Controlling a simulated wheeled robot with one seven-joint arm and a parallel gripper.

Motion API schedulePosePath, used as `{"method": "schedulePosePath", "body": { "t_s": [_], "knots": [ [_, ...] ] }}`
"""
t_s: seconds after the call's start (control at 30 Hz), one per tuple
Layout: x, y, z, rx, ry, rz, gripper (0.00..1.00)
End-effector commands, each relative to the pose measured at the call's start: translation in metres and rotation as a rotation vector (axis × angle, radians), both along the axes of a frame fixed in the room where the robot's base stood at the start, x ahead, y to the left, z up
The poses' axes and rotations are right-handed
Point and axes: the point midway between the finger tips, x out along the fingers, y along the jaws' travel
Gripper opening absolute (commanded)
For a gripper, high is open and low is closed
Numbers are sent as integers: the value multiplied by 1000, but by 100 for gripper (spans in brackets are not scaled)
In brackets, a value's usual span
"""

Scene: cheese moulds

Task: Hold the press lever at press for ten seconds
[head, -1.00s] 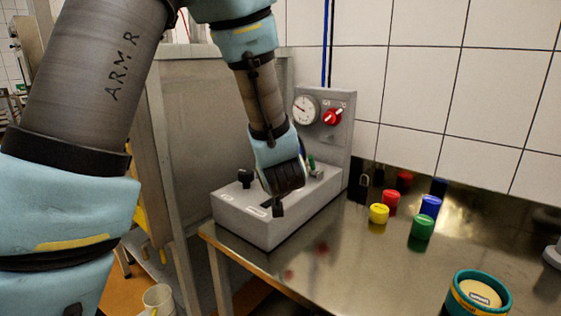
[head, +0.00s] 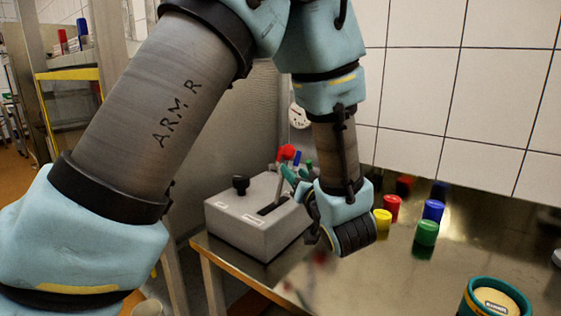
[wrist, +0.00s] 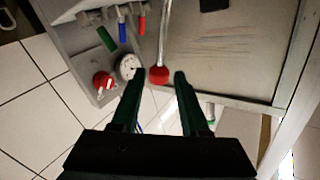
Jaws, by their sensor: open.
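The press lever is a thin metal rod (wrist: 165,35) with a red ball (head: 287,152) on its end, standing up from the slot in the grey control box (head: 240,235). In the head view my gripper (head: 297,184) is at the box's right side, close to the lever. Its fingers are partly hidden by my wrist. In the wrist view the red ball (wrist: 158,75) shows in line with the gap between my two dark green fingers (wrist: 160,78), which are open. I cannot tell whether a finger touches it.
A black knob (head: 240,184) stands on the box. A gauge (wrist: 128,66) and red switch (wrist: 103,80) are on the panel behind. Red, yellow, blue and green (head: 426,232) moulds or caps stand right on the steel table (head: 385,285). A teal round tub (head: 494,300) is at front right.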

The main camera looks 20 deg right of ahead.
Motion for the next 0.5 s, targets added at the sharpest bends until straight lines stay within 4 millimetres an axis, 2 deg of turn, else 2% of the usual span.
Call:
{"method": "schedulePosePath", "body": {
  "t_s": [0.17, 0.5],
  "knots": [
    [22, -1, 3, 2, -1, 5, 45],
    [83, -8, 3, 2, -1, 3, 45]
  ]
}}
